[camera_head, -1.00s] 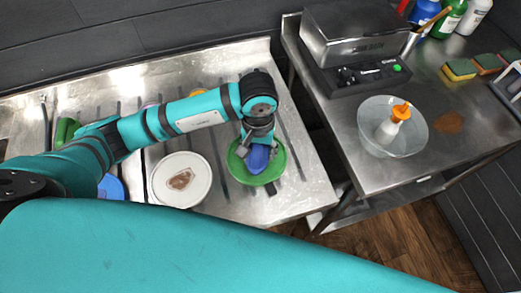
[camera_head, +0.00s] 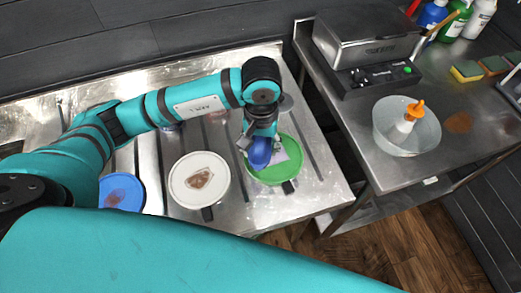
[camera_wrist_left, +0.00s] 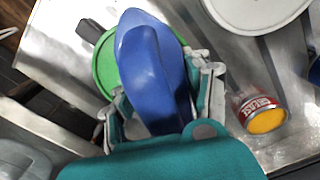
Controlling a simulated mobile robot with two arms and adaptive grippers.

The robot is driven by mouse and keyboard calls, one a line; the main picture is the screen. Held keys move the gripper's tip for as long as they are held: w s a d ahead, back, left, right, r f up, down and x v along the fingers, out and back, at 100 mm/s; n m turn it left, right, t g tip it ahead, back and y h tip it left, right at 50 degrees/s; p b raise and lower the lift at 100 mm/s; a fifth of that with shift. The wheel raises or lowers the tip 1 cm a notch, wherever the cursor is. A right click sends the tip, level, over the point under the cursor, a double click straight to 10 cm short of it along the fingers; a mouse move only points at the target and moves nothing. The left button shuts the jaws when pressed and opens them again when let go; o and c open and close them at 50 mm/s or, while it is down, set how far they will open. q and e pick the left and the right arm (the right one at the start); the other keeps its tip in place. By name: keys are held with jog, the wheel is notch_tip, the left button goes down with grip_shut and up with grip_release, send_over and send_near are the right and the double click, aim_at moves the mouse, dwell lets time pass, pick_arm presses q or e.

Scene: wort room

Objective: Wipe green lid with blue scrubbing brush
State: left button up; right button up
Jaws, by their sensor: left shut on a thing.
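The green lid (camera_head: 286,170) lies on the metal drainboard, right of the white lid. A pale patch shows on it beside the brush. My left gripper (camera_head: 262,142) is over the green lid, shut on the blue scrubbing brush (camera_head: 260,153). In the left wrist view the brush (camera_wrist_left: 150,75) fills the space between the fingers and hides much of the green lid (camera_wrist_left: 105,66). Whether the bristles touch the lid cannot be seen. My right gripper is not in view.
A white lid (camera_head: 218,172) with a brown stain and a blue lid (camera_head: 127,188) lie to the left. A tin can (camera_wrist_left: 262,112) stands near the gripper. On the right table are a bowl (camera_head: 420,140) with a spray bottle (camera_head: 407,120), and sponges (camera_head: 467,71).

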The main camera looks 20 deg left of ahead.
pick_arm(q)
jog(key=shift+a+r+p, duration=0.1)
jog(key=shift+r+p, duration=0.5)
jog(key=shift+r, duration=1.35)
